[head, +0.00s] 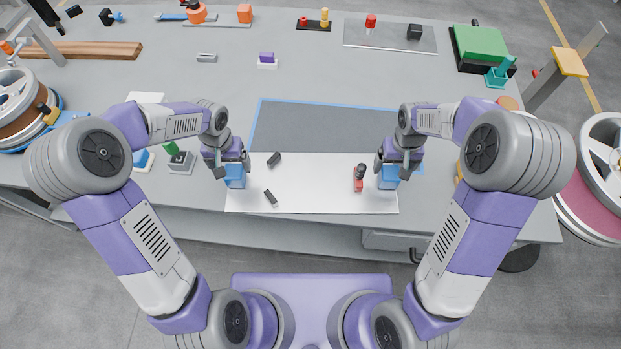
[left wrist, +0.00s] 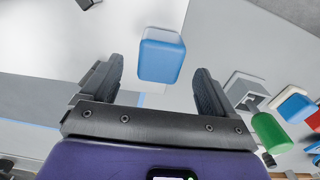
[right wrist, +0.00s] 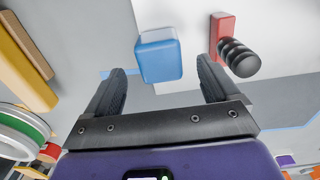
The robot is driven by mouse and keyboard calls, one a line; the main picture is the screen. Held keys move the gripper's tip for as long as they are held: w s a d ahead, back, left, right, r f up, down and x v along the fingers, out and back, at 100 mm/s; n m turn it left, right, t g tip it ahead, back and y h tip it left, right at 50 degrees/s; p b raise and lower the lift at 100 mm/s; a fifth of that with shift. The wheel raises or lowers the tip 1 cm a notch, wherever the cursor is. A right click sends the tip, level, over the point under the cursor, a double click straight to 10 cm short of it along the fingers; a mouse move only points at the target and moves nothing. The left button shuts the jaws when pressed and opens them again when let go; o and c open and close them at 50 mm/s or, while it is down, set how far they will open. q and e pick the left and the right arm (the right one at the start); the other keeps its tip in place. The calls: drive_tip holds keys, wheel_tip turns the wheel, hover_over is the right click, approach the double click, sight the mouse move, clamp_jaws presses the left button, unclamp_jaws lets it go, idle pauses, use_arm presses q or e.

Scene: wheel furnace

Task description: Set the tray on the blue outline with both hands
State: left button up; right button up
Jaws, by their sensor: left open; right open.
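The white tray (head: 310,193) lies flat at the front of the table, with a blue handle block at each end. The left handle (head: 236,182) is also in the left wrist view (left wrist: 161,55); the right handle (head: 388,183) is in the right wrist view (right wrist: 158,54). My left gripper (head: 233,170) is open over the left handle, and my right gripper (head: 390,170) is open over the right one. Each handle appears between or just beyond the fingertips, not gripped. The blue outline (head: 300,101) surrounds a dark grey area behind the tray; the tray's back part covers its near side.
Two small black pieces (head: 274,159) and a red block with a black ribbed part (head: 359,180) lie on the tray. Tools and blocks line the table's back. The outlined area looks bare.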

sight(233, 170)
use_arm(q)
wheel_tip(233, 170, down, 6)
drive_tip(key=shift+f, duration=0.15)
use_arm(e)
wheel_tip(233, 170, down, 6)
drive_tip(key=shift+f, duration=0.15)
use_arm(q)
drive_tip(key=c, duration=1.6)
use_arm(e)
drive_tip(key=c, duration=1.6)
